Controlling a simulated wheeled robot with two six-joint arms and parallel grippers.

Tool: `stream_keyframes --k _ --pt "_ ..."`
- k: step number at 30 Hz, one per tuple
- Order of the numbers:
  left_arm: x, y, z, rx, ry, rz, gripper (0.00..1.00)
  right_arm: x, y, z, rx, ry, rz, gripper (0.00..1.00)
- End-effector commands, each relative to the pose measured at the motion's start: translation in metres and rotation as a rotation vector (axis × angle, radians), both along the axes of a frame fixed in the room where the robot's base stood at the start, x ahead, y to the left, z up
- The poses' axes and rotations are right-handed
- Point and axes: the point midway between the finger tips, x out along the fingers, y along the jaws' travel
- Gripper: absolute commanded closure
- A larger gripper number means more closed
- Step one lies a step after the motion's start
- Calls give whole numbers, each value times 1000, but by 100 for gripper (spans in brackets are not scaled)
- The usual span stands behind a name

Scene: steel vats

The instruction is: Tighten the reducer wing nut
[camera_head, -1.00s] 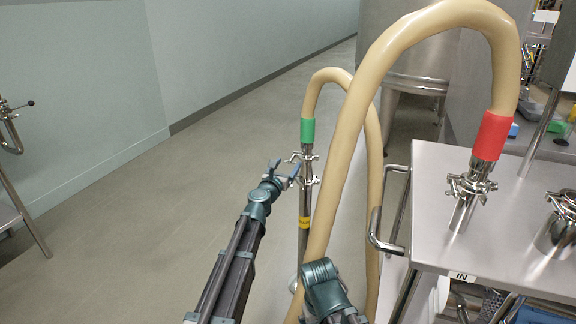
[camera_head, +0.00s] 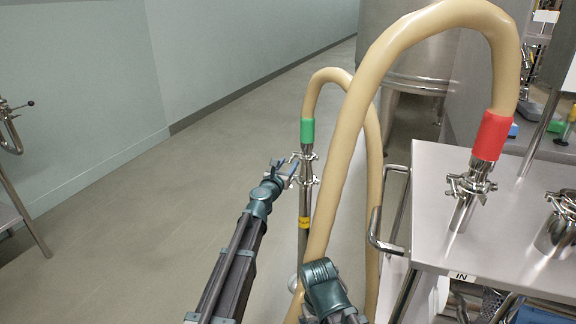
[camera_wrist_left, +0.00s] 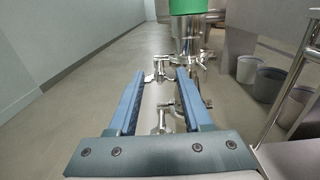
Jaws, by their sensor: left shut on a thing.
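A slim steel pipe (camera_head: 304,237) with a yellow band stands upright from the floor. Near its top are an upper clamp (camera_head: 306,157) and a lower clamp (camera_head: 305,181), with a short steel reducer piece between them. A green-cuffed hose end (camera_head: 307,131) sits on top. My left gripper (camera_head: 284,167) is at the left side of these clamps. In the left wrist view its blue fingers (camera_wrist_left: 161,76) point at the fitting, with the small steel wing nut (camera_wrist_left: 158,74) between their tips. The fingers partly hide the clamps. My right gripper's fingers are not seen.
The thick beige hose (camera_head: 352,105) arches close to the right and ends in a red cuff (camera_head: 491,136) above a steel cart (camera_head: 425,205). The cart's handle (camera_head: 377,228) juts toward the pipe. Open floor (camera_head: 130,220) lies to the left. Grey bins (camera_wrist_left: 270,83) show in the wrist view.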

Motion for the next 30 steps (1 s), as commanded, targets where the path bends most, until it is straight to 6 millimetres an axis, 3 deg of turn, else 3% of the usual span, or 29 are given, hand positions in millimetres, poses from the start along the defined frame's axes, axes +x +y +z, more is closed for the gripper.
stream_keyframes --k 30 --pt "0 0 0 549 -164 1 100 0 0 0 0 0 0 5"
